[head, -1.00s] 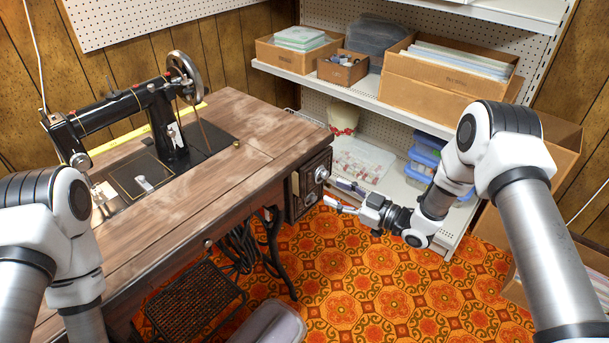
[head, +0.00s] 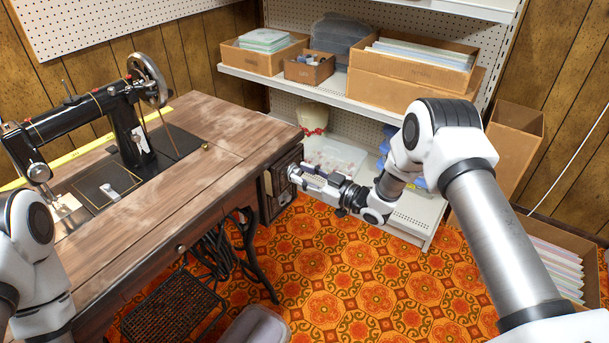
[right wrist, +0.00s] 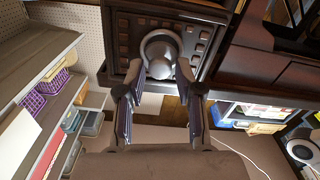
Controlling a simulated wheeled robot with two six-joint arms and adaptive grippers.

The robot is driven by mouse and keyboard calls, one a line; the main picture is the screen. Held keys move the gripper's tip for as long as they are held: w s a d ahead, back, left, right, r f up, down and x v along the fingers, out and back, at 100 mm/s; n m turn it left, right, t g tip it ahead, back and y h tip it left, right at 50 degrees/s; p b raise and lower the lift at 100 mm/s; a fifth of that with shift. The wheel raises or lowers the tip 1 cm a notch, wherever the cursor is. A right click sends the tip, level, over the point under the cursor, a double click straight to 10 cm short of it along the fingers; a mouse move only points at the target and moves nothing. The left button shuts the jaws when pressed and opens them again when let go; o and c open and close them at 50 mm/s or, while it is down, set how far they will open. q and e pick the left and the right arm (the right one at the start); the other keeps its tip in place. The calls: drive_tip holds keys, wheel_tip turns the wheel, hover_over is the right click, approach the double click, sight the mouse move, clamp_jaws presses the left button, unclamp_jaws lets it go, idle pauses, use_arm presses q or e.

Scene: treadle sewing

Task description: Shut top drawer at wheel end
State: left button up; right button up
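The drawer unit (head: 284,186) with dark carved fronts hangs under the right, wheel-side end of the wooden sewing table. My right gripper (head: 296,173) is at the upper drawer front and hides part of it. How far out the top drawer stands is hard to see. My left gripper is out of view.
The sewing machine (head: 115,110) with its handwheel (head: 148,80) stands on the table (head: 150,210). A white shelf (head: 330,98) with boxes is behind my right arm. A grey bin (head: 258,325) is on the floor below. Patterned floor right of the table is clear.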

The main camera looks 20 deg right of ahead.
clamp_jaws()
drive_tip(key=shift+b+x, duration=0.9)
drive_tip(key=shift+x, duration=0.85)
drive_tip(key=shift+w+a, duration=0.2)
drive_tip(key=shift+w, duration=0.05)
drive_tip(key=shift+r, duration=0.1)
drive_tip(key=o, duration=0.6)
unclamp_jaws()
drive_tip(key=shift+w+a, duration=0.1)
drive_tip(key=v, duration=1.2)
